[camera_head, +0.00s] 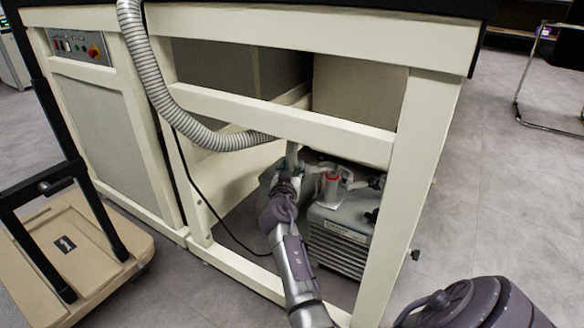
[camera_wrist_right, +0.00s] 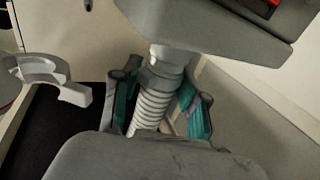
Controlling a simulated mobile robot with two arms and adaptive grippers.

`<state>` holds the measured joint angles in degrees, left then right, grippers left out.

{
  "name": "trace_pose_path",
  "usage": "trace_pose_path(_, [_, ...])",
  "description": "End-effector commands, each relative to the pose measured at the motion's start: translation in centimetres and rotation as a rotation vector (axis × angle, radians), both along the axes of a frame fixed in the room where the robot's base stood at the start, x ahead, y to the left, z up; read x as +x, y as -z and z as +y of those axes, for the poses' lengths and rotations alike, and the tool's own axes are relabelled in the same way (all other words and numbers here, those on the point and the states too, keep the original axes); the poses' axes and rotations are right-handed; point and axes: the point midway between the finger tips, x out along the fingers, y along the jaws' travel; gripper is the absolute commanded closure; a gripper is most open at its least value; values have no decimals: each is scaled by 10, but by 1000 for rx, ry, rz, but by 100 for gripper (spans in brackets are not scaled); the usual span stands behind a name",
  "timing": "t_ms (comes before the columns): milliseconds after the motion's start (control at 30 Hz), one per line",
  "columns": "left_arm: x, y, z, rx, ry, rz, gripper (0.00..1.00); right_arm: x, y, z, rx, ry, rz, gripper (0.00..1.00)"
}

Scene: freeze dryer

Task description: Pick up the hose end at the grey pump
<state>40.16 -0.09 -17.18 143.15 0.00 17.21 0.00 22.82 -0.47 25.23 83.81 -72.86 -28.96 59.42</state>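The grey ribbed hose (camera_head: 160,95) curves down the front of the bench and passes behind its lower rail. Its end (camera_wrist_right: 151,106) shows in the right wrist view as a pale ribbed length with a smooth collar. The grey pump (camera_head: 342,232) sits on the floor under the bench. My right gripper (camera_head: 287,180) reaches in beside the pump's left end. In the right wrist view its teal-padded fingers (camera_wrist_right: 162,108) stand on either side of the hose, with a visible gap at the right finger. The fingertips are partly hidden in the head view. My left gripper is not in view.
The cream bench frame (camera_head: 270,114) closes in the space around the pump, with a rail above and a post (camera_head: 405,190) at the right. A black cable (camera_head: 222,222) hangs at the left. A cart (camera_head: 80,250) stands at the left. A pale clamp (camera_wrist_right: 48,76) shows beside the gripper.

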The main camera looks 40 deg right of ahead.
Motion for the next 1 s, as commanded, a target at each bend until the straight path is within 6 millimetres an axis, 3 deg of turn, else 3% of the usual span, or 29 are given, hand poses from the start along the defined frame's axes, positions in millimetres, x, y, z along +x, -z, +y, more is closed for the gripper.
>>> trace_pose_path(33, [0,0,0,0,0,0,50,0,0,0,0,0,0,70])
trace_pose_path(233, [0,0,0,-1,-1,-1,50,0,0,0,0,0,0,100])
trace_pose_path(567, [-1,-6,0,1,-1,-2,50,0,-9,0,-2,0,-2,100])
trace_pose_path(900, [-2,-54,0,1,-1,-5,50,0,-76,0,-1,0,-3,100])
trace_pose_path(1000, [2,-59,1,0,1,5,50,0,-88,0,-1,0,-2,100])
